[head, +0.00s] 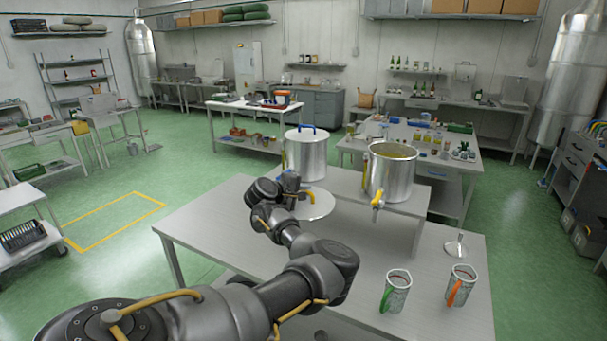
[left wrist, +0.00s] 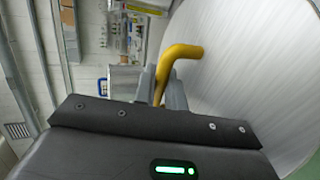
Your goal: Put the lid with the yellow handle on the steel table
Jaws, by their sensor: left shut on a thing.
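The lid (head: 318,206) is a round steel disc with a yellow handle (left wrist: 180,52). My left gripper (head: 290,186) is shut on that handle, with the handle between its fingers in the left wrist view. In the head view the lid is over the steel table (head: 225,222), in front of the two pots. I cannot tell whether its underside touches the table. The gripper hides part of the lid. My right gripper is not in view.
A pot with a blue-handled lid (head: 305,157) and an open pot with a yellow tap (head: 392,175) stand on a raised shelf behind. A green-handled mug (head: 397,290), an orange-handled mug (head: 461,285) and a small steel funnel (head: 456,248) stand at right. The table's left part is clear.

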